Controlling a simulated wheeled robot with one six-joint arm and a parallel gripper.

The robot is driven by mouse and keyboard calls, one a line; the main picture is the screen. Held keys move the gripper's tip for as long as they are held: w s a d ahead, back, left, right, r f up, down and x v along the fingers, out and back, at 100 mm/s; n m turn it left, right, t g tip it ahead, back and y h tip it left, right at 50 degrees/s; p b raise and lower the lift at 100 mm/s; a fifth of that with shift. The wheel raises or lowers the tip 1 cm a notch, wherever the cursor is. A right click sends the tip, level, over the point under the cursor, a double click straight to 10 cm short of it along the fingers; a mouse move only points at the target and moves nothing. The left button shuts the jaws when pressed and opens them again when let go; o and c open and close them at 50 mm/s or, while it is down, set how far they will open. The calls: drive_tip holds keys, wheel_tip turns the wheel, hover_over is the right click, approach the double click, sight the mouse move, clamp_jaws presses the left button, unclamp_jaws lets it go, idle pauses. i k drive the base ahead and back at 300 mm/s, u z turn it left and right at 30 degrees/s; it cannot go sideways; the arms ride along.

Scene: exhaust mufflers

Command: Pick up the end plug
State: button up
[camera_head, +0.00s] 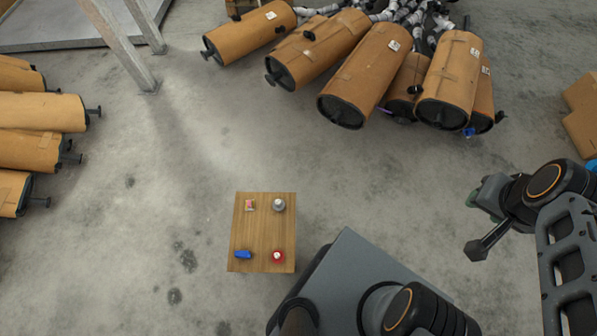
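A small wooden table (264,225) stands on the floor at the lower middle of the head view. On its four corner areas lie a blue piece (242,254), a red round piece (278,256) with a pale centre, a grey metallic round piece (278,205) and a small pink-and-yellow item (250,204). I cannot tell for certain which of these is the end plug. My gripper (483,246) is at the right, well apart from the table and touching none of these pieces. Its fingers are too unclear to show whether it is open or shut.
Several brown wrapped mufflers (368,72) lie at the top, and more mufflers (38,112) are stacked at the left. A metal frame leg (118,42) stands at the upper left. Brown boxes (581,108) are at the right edge. The concrete floor around the table's left is clear.

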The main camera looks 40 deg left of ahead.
sight(279, 204)
drive_tip(key=i, duration=2.65)
drive_tip(key=u, duration=5.1)
drive_tip(key=i, duration=1)
drive_tip(key=z, duration=0.05)
